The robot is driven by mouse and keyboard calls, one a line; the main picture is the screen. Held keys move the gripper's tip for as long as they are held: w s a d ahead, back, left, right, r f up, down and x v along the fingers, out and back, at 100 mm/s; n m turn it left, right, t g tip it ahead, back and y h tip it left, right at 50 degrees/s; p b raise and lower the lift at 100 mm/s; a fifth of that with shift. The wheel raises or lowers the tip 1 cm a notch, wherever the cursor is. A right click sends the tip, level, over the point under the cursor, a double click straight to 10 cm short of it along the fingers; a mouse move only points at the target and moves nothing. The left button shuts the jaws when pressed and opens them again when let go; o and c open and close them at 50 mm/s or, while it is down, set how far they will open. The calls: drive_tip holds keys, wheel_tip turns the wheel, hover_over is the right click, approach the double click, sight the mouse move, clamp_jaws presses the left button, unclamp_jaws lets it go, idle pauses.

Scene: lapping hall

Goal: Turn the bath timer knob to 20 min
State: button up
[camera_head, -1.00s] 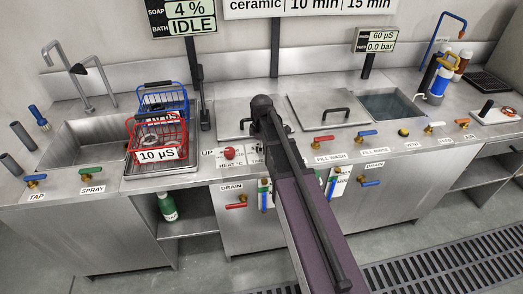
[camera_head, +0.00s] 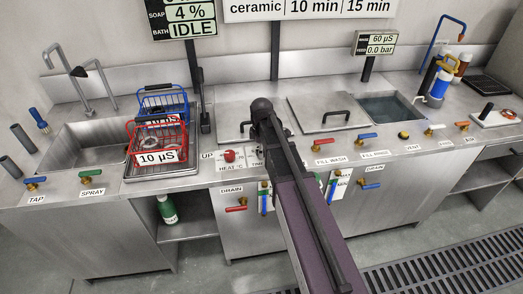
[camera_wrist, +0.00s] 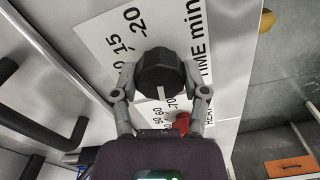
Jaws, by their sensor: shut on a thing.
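The bath timer knob (camera_wrist: 160,70) is black and round, with a pale pointer line on the side facing my wrist. It stands on a white plate (camera_wrist: 95,35) marked "TIME min", with 15 and 20 readable beyond the knob. My gripper (camera_wrist: 160,82) is shut on the knob, one finger on each side. The pointer line is not at the 20 mark; it faces away from it, towards the wrist. In the head view my arm hides the knob and gripper; only part of the time label (camera_head: 257,151) shows.
The red heat knob (camera_wrist: 182,122) sits close beside the timer knob; it also shows in the head view (camera_head: 229,156). Lidded tanks (camera_head: 330,113) lie behind. Red (camera_head: 148,140) and blue (camera_head: 163,101) baskets stand left. A display (camera_head: 184,20) reads IDLE. Valve handles line the front edge.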

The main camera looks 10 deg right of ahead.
drive_tip(key=m, duration=0.4)
drive_tip(key=shift+s+m, duration=0.15)
drive_tip(key=shift+m, duration=0.15)
drive_tip(key=m, duration=0.4)
drive_tip(key=shift+m, duration=0.3)
drive_tip(key=m, duration=0.4)
drive_tip(key=shift+m, duration=0.3)
drive_tip(key=m, duration=0.5)
drive_tip(key=shift+a, duration=0.1)
drive_tip(key=m, duration=0.6)
drive_tip(key=shift+m, duration=0.3)
drive_tip(key=m, duration=0.6)
drive_tip(key=shift+m, duration=0.3)
